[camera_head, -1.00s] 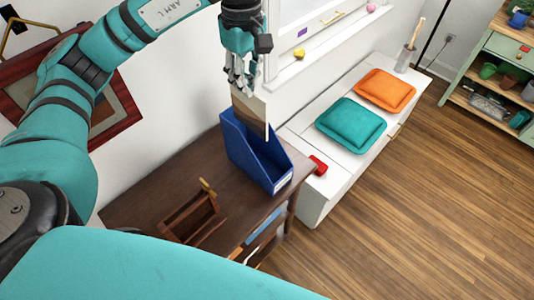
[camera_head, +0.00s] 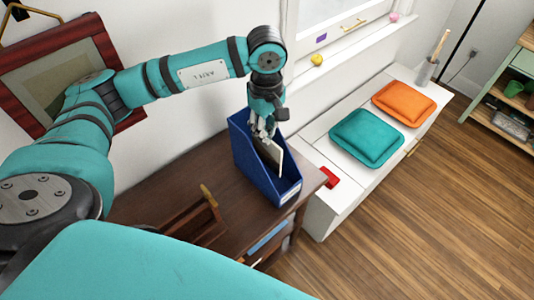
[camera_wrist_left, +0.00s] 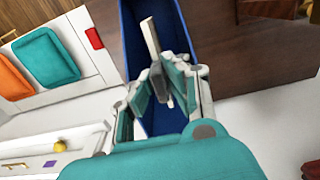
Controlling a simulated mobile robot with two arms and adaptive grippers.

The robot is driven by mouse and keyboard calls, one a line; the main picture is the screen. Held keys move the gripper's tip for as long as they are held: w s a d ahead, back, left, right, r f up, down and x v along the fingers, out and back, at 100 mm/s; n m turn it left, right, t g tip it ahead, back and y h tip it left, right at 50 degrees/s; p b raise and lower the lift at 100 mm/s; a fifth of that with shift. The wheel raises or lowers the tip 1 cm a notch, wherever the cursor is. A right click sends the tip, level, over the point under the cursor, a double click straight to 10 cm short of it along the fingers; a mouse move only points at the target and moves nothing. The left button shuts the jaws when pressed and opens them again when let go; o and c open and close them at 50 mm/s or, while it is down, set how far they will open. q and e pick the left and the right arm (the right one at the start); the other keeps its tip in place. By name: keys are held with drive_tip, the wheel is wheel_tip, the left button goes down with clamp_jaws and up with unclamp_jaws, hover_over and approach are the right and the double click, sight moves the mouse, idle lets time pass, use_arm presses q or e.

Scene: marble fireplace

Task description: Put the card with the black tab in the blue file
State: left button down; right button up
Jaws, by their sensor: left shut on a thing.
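The blue file (camera_head: 246,163) stands upright on the dark wooden desk, open at the top. My left gripper (camera_head: 265,134) points down into its open top and is shut on a thin, pale card (camera_head: 271,157). The card stands on edge between the file's side walls, its lower part inside the file. In the left wrist view the card's pale edge (camera_wrist_left: 149,36) sticks out beyond the fingers, with the blue file (camera_wrist_left: 181,28) around it. A dark piece between the fingers may be the black tab. Whether the card touches the file's bottom is hidden. My right gripper is not in view.
A wooden rack (camera_head: 203,221) stands on the desk (camera_head: 165,178) left of the file. A white bench holds a red object (camera_head: 329,176), a teal cushion (camera_head: 366,138) and an orange cushion (camera_head: 404,103). The wall and window ledge are close behind.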

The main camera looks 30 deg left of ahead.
use_arm(q)
drive_tip(key=p, duration=0.2)
hover_over(267, 165)
drive_tip(key=f, duration=0.6)
drive_tip(key=shift+w+a, duration=0.15)
drive_tip(key=shift+w, duration=0.05)
drive_tip(key=shift+f, duration=0.15)
drive_tip(key=shift+f+b, duration=0.1)
drive_tip(key=shift+b, duration=0.35)
drive_tip(key=c, duration=1.8)
unclamp_jaws()
drive_tip(key=shift+o, duration=0.8)
